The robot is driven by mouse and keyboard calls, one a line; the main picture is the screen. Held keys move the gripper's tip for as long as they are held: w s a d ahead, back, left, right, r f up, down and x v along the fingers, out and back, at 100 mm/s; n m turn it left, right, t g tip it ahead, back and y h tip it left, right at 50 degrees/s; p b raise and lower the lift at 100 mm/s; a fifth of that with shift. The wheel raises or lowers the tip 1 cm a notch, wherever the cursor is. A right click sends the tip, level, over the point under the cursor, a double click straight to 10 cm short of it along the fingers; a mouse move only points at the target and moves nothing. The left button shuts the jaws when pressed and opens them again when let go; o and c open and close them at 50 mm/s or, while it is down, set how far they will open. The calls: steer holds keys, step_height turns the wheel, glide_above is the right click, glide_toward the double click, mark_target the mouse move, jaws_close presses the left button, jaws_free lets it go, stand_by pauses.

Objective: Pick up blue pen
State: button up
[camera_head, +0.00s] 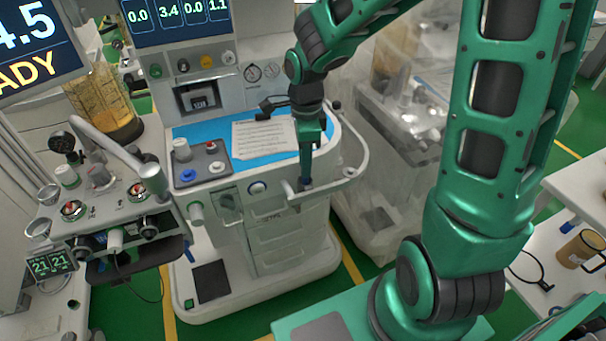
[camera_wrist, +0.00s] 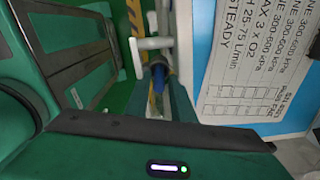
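My gripper (camera_head: 305,182) points down at the right front corner of the anaesthesia cart's work surface, beside the white rail. In the wrist view my gripper (camera_wrist: 160,82) shows two green fingers with a narrow gap. A small blue piece (camera_wrist: 158,76) shows between the fingertips, close to a white rail part. It may be the blue pen, but most of it is hidden and I cannot tell whether the fingers touch it. The head view shows no clear pen at the gripper.
A printed sheet (camera_head: 265,139) lies on the blue cart top (camera_head: 215,126). A white rail (camera_head: 345,174) curves around the cart's right corner. A plastic-covered machine (camera_head: 400,130) stands behind right. At far right, a mug (camera_head: 581,249) stands on a white table.

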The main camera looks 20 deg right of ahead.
step_height(320, 180, down, 2)
steer(key=shift+f, duration=0.1)
jaws_close()
